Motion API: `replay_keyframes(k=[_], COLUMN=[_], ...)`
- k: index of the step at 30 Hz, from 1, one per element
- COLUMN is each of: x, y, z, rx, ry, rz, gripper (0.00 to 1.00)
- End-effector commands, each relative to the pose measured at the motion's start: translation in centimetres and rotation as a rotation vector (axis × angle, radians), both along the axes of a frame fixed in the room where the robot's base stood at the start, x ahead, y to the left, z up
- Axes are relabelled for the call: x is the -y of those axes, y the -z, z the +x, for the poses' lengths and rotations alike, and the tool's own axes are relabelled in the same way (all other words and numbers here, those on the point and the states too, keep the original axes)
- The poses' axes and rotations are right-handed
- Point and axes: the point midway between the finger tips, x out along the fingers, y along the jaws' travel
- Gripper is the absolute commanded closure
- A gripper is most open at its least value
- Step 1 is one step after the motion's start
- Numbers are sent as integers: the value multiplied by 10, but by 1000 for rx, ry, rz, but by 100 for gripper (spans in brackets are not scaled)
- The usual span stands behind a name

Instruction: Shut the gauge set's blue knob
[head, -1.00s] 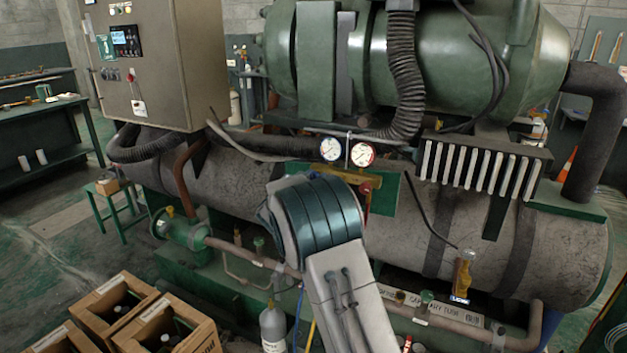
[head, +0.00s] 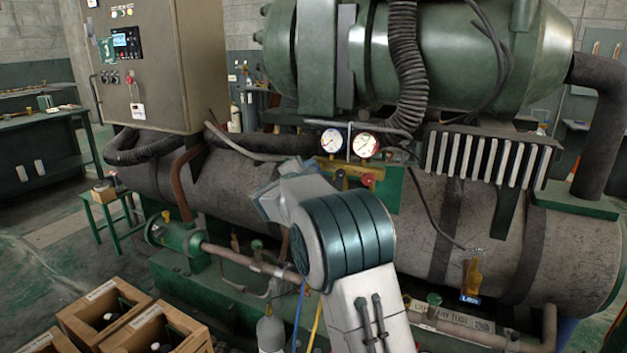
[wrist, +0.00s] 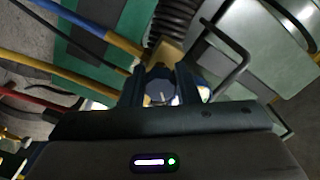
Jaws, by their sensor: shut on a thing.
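The gauge set has a blue-rimmed gauge (head: 331,140) on the left and a red-rimmed gauge (head: 364,145) on the right. Its brass body (head: 350,170) is below them, partly behind my arm, and also shows in the wrist view (wrist: 168,53). The red knob (head: 368,180) shows at the right of the body. The blue knob is hidden behind my arm in the head view. In the wrist view my gripper (wrist: 160,88) is at the brass body, its fingers closed around a small part, apparently the blue knob.
A blue hose (wrist: 75,75), a yellow hose (wrist: 95,33) and a red hose (wrist: 42,97) run left in the wrist view. A bent dark rod (wrist: 243,55) is at the right. A grey cylinder (head: 270,335) and wooden crates (head: 150,338) stand below in the head view.

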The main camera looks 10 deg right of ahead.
Motion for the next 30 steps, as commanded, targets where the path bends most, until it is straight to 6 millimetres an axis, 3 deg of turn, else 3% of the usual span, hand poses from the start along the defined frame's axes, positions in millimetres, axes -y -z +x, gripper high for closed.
replay_keyframes(k=[18, 30], x=[0, 0], y=[3, 1], z=[0, 0], rx=[336, 471], ry=[-1, 1], rz=[461, 648], gripper=[94, 94])
